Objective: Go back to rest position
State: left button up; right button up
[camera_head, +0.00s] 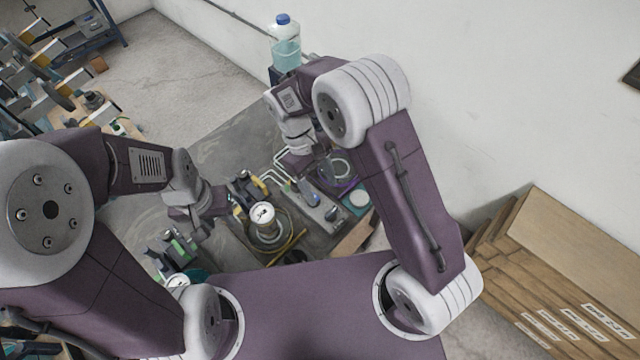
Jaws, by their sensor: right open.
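My left arm comes in from the left, and its gripper (207,222) hangs over the left part of the grey worktable (228,152). Its fingertips are small and blend with the things behind, so I cannot tell whether it is open or shut. My right arm reaches up and bends over the table. Its gripper (308,170) is open, above the gear at the table's right side, and is partly hidden by its own wrist. I see nothing held in it.
A round white-faced gauge (262,214) stands between my grippers. A bottle with a blue cap (285,45) stands at the back by the wall. Stacked brown boards (560,265) lie at the right. A cluttered rack (40,80) is at the far left.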

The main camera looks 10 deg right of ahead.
dwell(0.3)
jog(key=s+d+m+t+y+b, duration=0.1)
jog(key=s+d+m+t+b, duration=0.1)
jog(key=s+d+m, duration=0.1)
jog(key=s+d+f+m+t+y+b, duration=0.1)
jog(key=s+d+m, duration=0.3)
jog(key=d, duration=0.4)
jog(key=shift+d+m+t+y+b, duration=0.3)
jog(key=shift+m+t+y+b, duration=0.25)
jog(key=shift+t, duration=0.25)
jog(key=shift+s, duration=0.1)
